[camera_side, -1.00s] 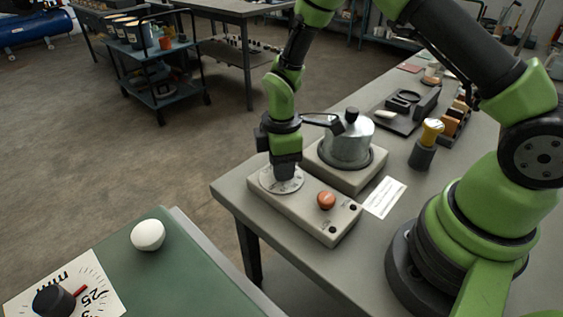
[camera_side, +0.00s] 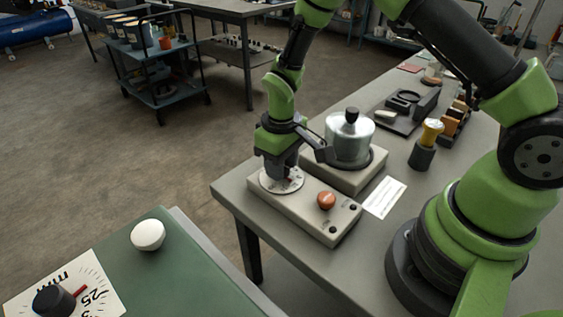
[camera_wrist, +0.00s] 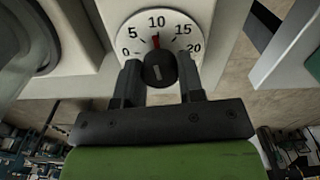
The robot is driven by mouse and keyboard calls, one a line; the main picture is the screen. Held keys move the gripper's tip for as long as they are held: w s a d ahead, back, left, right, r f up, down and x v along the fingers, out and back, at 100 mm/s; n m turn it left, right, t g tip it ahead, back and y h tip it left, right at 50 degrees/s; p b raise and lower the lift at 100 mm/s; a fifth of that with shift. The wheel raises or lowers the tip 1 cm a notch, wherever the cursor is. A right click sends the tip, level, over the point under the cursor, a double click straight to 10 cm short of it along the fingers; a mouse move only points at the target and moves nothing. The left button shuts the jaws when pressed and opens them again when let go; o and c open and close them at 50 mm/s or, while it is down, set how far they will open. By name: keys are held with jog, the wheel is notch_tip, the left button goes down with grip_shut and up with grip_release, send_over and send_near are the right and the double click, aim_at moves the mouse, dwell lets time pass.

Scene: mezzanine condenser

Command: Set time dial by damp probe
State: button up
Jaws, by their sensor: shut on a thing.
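My gripper (camera_side: 281,172) points down at the round white dial (camera_side: 268,186) on the left end of a beige control box (camera_side: 304,206). In the wrist view, my gripper (camera_wrist: 160,66) has its fingers on both sides of a dark knob (camera_wrist: 160,71) and is shut on it. The knob's red pointer (camera_wrist: 155,42) lies at about the 10 on the dial face (camera_wrist: 178,25), marked 0 to 20. In the side view my fingers mostly hide the knob. I cannot identify a damp probe.
A silver lidded pot (camera_side: 349,140) stands close right of my gripper. A red button (camera_side: 326,200) is on the box. A white card (camera_side: 385,197) lies beside it. A green-topped surface (camera_side: 190,270) in front bears a white rounded object (camera_side: 148,235) and a larger dial panel (camera_side: 105,290).

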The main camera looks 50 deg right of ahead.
jog(key=shift+m, duration=0.6)
jog(key=o, duration=0.9)
jog(key=shift+r, duration=0.1)
notch_tip(320, 180, up, 10)
jog(key=shift+f, duration=0.1)
